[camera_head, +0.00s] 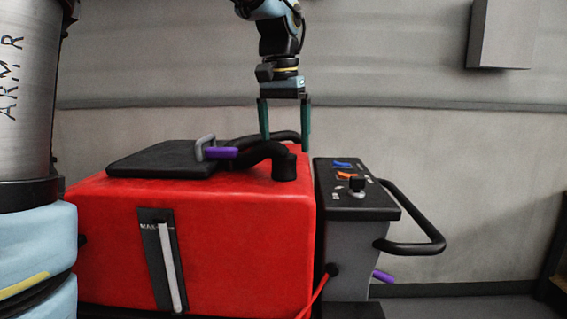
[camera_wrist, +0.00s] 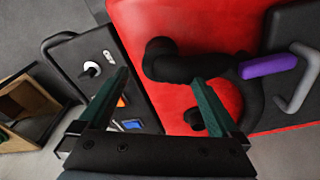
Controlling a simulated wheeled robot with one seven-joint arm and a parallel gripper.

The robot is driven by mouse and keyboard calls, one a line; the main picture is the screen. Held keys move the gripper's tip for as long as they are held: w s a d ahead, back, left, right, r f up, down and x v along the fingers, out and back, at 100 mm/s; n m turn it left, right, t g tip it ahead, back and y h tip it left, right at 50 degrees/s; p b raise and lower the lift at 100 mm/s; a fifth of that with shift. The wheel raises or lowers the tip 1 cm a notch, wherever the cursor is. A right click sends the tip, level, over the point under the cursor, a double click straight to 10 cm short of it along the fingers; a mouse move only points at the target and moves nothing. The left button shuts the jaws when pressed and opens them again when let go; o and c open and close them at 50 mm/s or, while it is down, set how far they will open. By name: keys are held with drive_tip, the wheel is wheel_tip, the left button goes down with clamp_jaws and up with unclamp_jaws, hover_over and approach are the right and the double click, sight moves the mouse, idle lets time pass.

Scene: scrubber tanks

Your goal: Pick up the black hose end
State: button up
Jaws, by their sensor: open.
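A black hose (camera_head: 262,151) curves over the top of a red tank (camera_head: 200,240) and ends in a thick black hose end (camera_head: 284,168) near the tank's right edge. In the wrist view the hose end (camera_wrist: 159,48) lies just beyond the fingertips. A second black hose (camera_head: 270,136) curves behind; its stub (camera_wrist: 194,118) shows by the right finger in the wrist view. My gripper (camera_head: 286,143) is open and empty, pointing down above the tank's right side. It also shows in the wrist view (camera_wrist: 160,78). Its exact height over the hose is hard to tell.
A black lid (camera_head: 155,160) with a grey and purple handle (camera_head: 220,153) lies left on the tank. A control console (camera_head: 350,188) with a knob and black bar handle (camera_head: 425,247) stands right. A wall is behind. A brown open box (camera_wrist: 30,105) shows at left.

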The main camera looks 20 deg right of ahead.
sight(284, 155)
drive_tip(key=shift+f+p, duration=0.6)
drive_tip(key=shift+f, duration=2.05)
clamp_jaws()
